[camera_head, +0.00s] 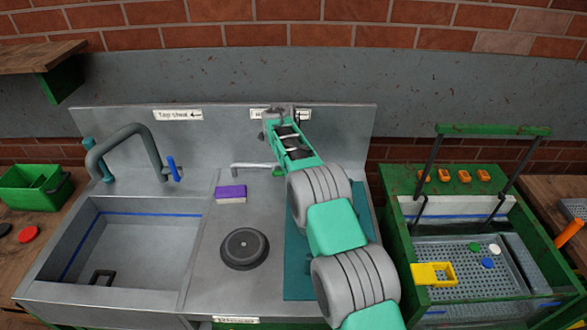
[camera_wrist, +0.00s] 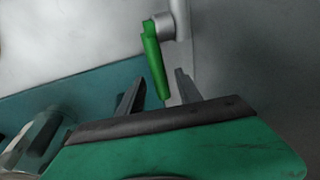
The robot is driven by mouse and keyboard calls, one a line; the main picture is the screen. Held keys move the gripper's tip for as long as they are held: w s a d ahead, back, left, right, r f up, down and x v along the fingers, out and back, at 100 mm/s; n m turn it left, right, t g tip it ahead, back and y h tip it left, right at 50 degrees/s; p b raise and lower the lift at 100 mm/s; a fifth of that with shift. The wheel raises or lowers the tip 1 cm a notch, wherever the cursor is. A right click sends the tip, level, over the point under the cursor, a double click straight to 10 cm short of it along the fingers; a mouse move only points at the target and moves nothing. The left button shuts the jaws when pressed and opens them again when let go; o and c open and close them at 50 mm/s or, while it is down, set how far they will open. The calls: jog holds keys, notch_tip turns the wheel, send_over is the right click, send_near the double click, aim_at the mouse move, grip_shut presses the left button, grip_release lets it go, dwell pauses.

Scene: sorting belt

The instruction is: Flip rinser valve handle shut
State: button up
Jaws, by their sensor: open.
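The green valve handle (camera_wrist: 154,62) shows in the wrist view, hanging from a grey pipe end (camera_wrist: 180,22) and slanting down to the right. Its lower end lies in the gap between the two fingers of my gripper (camera_wrist: 157,84). My gripper is open; I see no clear contact with the handle. In the head view my gripper (camera_head: 287,114) reaches to the back wall panel, over a sign it partly hides. A small green piece (camera_head: 278,171) sits at the end of a thin grey pipe (camera_head: 251,166), partly beside my arm.
A sink (camera_head: 60,288) with a grey tap (camera_head: 128,130) and blue lever (camera_head: 173,168) is at left. A purple sponge (camera_head: 231,192) and round dark disc (camera_head: 244,248) lie on the counter. A teal mat (camera_head: 296,270) is under my arm. A green-framed station (camera_head: 393,186) stands right.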

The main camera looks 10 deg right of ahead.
jog(key=v, duration=0.7)
jog(key=shift+r, duration=0.4)
